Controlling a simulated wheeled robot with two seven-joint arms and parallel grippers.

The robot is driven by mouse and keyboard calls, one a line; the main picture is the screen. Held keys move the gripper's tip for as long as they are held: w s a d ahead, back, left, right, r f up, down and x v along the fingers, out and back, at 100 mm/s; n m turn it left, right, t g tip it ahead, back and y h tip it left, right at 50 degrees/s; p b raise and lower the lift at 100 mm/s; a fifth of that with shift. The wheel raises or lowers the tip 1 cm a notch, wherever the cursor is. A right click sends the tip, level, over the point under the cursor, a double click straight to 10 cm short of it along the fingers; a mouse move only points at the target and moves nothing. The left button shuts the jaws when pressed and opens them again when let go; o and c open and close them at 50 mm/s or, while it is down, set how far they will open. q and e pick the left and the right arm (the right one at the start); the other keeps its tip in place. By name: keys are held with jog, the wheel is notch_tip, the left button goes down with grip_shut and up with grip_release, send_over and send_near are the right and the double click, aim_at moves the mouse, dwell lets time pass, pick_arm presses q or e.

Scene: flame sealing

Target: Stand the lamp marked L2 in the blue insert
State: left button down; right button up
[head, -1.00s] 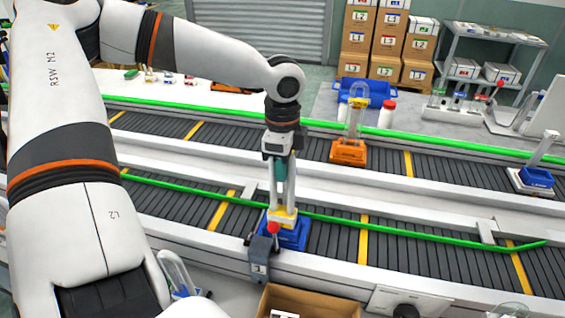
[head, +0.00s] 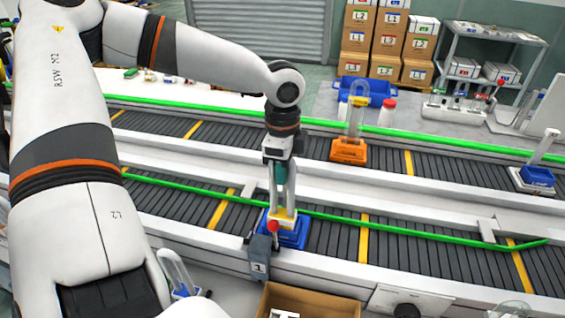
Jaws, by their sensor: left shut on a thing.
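My left gripper (head: 281,203) points down over the near conveyor, shut on a slim upright lamp. The lamp's white and yellow base (head: 284,218) shows below the fingers; its upper part is mostly hidden by them, and I cannot read its mark. The base is at the blue insert (head: 293,236), which sits on the near conveyor. I cannot tell whether the base is fully seated in it. My right gripper is not in view.
A red-tipped grey post (head: 262,255) marked 1 stands just in front of the blue insert. A green rail (head: 400,231) runs along the near conveyor. An orange holder with a glass-domed lamp (head: 350,150) and another blue holder (head: 538,179) are on the far conveyor. An open carton (head: 310,304) lies in front.

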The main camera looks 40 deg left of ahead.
pick_arm(q)
jog(key=c, duration=1.3)
grip_release()
notch_tip(320, 180, up, 12)
jog(key=shift+r, duration=0.1)
notch_tip(320, 180, up, 9)
jog(key=p, duration=1.3)
